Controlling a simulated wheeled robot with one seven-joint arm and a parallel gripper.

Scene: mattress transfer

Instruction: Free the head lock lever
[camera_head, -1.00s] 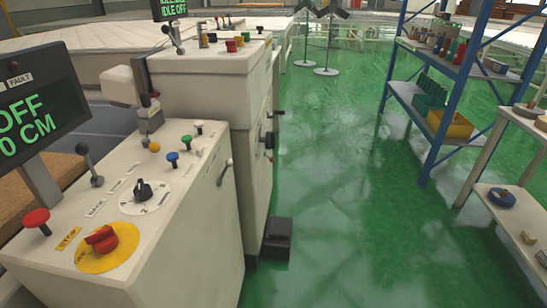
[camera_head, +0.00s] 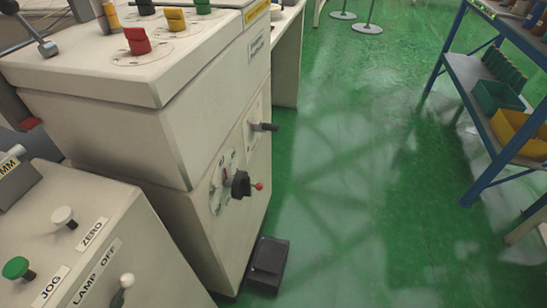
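A tall white machine cabinet (camera_head: 115,125) stands at the left. On its right side face sits a short black lever (camera_head: 264,127) on a pale plate. Below it is a black rotary handle (camera_head: 240,184) with a small red-tipped pin, on a round marked dial. A grey lever with a dark ball knob (camera_head: 47,48) shows at the top left. I cannot read a label that tells which of these is the head lock lever. My gripper is not in view.
A lower console (camera_head: 85,250) at the lower left carries several small knobs, with labels JOG, ZERO and LAMP OFF. A black box (camera_head: 268,262) sits on the floor by the cabinet. A blue shelf (camera_head: 478,85) with bins stands at the right. Green floor (camera_head: 350,190) between is clear.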

